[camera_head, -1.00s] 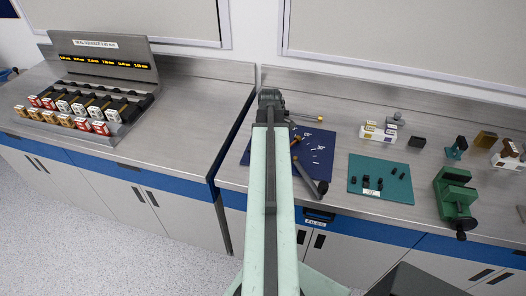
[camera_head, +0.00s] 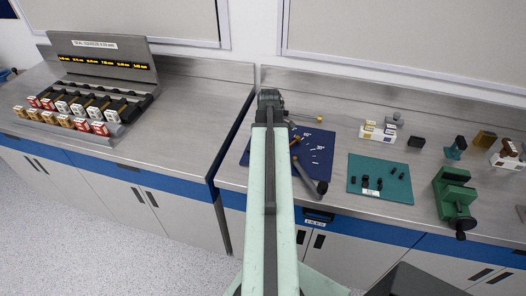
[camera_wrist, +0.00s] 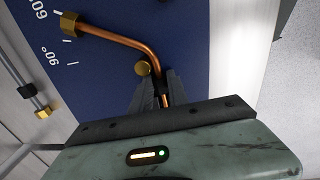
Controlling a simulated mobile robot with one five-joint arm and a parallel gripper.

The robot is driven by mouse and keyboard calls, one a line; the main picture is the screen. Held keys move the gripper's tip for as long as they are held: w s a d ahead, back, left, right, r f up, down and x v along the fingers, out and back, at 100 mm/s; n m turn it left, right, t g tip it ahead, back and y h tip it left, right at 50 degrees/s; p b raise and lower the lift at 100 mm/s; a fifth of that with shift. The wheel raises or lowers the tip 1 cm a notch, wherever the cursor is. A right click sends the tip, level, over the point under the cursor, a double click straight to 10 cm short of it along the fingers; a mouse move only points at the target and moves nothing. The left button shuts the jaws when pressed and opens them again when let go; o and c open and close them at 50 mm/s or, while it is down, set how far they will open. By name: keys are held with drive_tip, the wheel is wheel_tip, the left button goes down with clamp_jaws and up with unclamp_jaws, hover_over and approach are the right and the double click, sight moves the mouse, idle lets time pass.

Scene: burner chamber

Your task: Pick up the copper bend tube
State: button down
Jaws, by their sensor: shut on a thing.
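The copper bend tube (camera_wrist: 125,42) shows in the wrist view as a bent copper pipe with a brass nut (camera_wrist: 70,23) at its upper left end. My gripper (camera_wrist: 161,88) is shut on the straight leg of the tube, which passes down between the fingers. The tube's lower end is hidden by my gripper body. The blue mat (camera_wrist: 105,75) with angle marks lies beneath. In the head view my gripper (camera_head: 270,97) is at the back of the mat, and my arm hides much of the area.
A teal mat (camera_head: 355,192) with small dark parts lies to the right, and a green vise (camera_head: 453,195) stands beyond it. Small boxes (camera_head: 378,132) stand behind. A rack (camera_head: 105,75) of boxes is at far left. The bench between rack and mat is bare.

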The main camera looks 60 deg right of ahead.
drive_tip(key=shift+r, duration=0.1)
wheel_tip(320, 180, up, 10)
drive_tip(key=p, duration=1)
drive_tip(key=c, duration=1.9)
unclamp_jaws()
clamp_jaws()
